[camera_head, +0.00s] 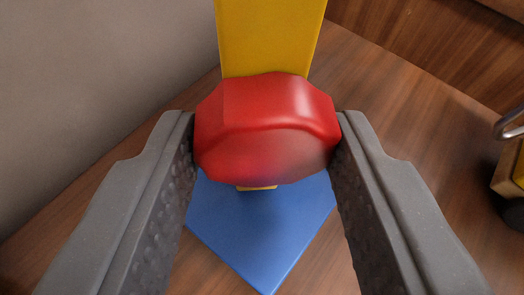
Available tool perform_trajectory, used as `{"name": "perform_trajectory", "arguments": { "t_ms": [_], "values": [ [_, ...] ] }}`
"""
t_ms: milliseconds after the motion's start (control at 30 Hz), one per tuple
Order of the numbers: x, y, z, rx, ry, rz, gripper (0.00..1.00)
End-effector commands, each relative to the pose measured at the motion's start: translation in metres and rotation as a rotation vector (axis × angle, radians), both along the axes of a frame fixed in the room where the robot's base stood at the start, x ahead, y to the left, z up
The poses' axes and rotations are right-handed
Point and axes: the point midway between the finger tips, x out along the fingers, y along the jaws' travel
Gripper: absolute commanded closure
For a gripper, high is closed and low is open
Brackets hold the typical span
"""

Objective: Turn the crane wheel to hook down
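The red crane wheel (266,128) is a faceted knob in the middle of the view, in front of the yellow crane post (270,35). The post stands over a blue base plate (262,235). My gripper (267,135) has its grey fingers on the left and right sides of the wheel. Both fingertips appear to touch its sides. The wheel hides part of the post behind it.
A grey wall (90,75) is at the left. The crane stands on a brown wooden surface (400,120). A wooden panel (450,40) rises at the upper right. A partly visible object with a dark wheel (514,214) is at the right edge.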

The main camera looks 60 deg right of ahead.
Motion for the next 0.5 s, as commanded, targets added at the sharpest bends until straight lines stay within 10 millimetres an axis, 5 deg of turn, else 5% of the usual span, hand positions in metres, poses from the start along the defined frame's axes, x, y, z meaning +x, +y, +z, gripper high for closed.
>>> {"name": "perform_trajectory", "arguments": {
  "t_ms": [67, 500],
  "values": [
    [-0.0002, -0.0001, -0.0001, 0.0, 0.0, -0.001, 0.84],
    [-0.0011, -0.0006, -0.0003, 0.061, -0.064, 0.0, 0.83]
  ]
}}
